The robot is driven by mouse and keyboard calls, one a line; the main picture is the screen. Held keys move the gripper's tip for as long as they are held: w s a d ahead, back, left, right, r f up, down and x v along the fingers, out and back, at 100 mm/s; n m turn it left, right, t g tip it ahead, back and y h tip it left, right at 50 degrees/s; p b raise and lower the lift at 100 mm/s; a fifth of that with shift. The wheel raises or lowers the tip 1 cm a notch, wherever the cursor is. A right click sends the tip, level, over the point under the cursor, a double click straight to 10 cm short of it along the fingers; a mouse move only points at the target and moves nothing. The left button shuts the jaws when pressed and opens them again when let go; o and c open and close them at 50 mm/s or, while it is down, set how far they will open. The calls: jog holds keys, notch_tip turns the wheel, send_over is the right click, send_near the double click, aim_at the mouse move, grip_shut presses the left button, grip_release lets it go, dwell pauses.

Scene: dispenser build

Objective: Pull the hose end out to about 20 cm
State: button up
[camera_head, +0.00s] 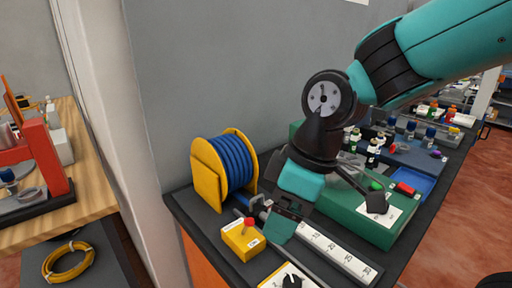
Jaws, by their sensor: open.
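The yellow reel (209,174) stands on the dark bench at the left, with blue hose (236,162) wound on it. A short dark bluish piece at the foot of the reel may be the hose's free end; it is too small to tell. A white ruler strip (340,257) with printed numbers runs from near the reel toward the front right. My gripper (284,222) is open and points down over the ruler's reel-side part, right of the reel. It hides part of the ruler. I see nothing held, though its fingertips are hard to make out.
A yellow box (241,240) with a red knob stands in front of the reel. A white-topped panel (288,277) with a black knob is at the front edge. A green case (372,226) and several bottles fill the right. The grey wall is behind.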

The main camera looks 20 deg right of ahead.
jog(key=w+d+n+t+h+p, duration=0.1)
jog(key=w+n+p, duration=0.15)
jog(key=w, duration=0.45)
jog(key=w+d+n+p, duration=0.2)
jog(key=w+n, duration=0.2)
jog(key=w, duration=0.3)
jog(key=n+h+p, duration=0.2)
jog(key=n+p, duration=0.1)
jog(key=n, duration=0.2)
send_near(258, 207)
jog(key=f+p, duration=0.1)
jog(key=f, duration=0.1)
jog(key=f+p, duration=0.2)
jog(key=f, duration=0.1)
jog(key=w+f+p, duration=0.1)
jog(key=f, duration=0.2)
jog(key=shift+a+f, duration=0.15)
jog(key=shift+f, duration=0.05)
